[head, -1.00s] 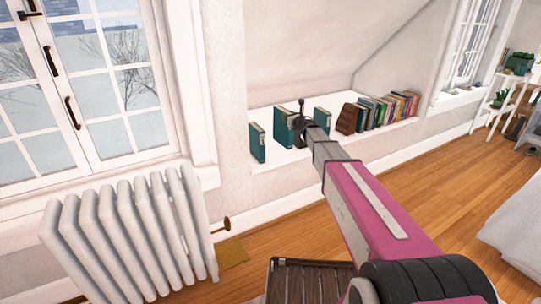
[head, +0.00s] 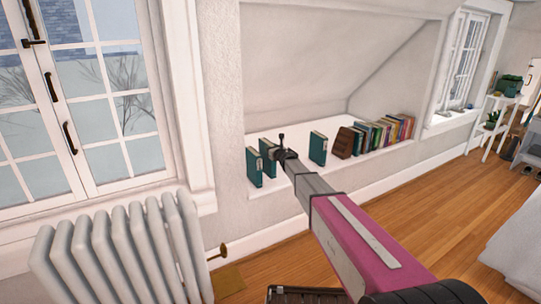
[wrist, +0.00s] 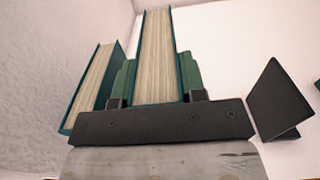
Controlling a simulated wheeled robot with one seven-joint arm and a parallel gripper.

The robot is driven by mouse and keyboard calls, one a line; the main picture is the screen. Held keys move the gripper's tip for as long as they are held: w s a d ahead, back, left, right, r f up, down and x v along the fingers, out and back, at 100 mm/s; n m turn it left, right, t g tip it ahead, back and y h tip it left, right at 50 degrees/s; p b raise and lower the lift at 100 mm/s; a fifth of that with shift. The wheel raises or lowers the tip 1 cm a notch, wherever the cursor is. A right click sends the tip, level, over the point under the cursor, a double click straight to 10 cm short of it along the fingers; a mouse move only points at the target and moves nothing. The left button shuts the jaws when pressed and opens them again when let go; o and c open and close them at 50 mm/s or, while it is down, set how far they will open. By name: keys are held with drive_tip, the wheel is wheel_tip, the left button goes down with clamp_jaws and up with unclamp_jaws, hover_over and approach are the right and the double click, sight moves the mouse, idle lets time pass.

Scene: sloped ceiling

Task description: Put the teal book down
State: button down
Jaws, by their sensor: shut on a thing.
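My gripper (head: 281,154) reaches over the white ledge and is shut on a teal book (head: 267,152). In the wrist view the held teal book (wrist: 156,50) stands upright between the fingers, its pale page edges facing the camera. Its lower part is hidden by my gripper (wrist: 157,92), so I cannot tell whether it touches the ledge. Another teal book (head: 254,168) stands close on its left; it also shows in the wrist view (wrist: 92,88), leaning in the picture, with a narrow gap between. A third teal book (head: 318,148) stands apart to the right.
The white ledge (head: 298,180) lies under a sloped ceiling. A wall borders the left end. A white radiator (head: 120,250) stands lower left. A dark angular piece (wrist: 280,100) shows beside my gripper.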

drive_tip(key=shift+f, duration=1.7)
drive_tip(key=c, duration=0.7)
unclamp_jaws()
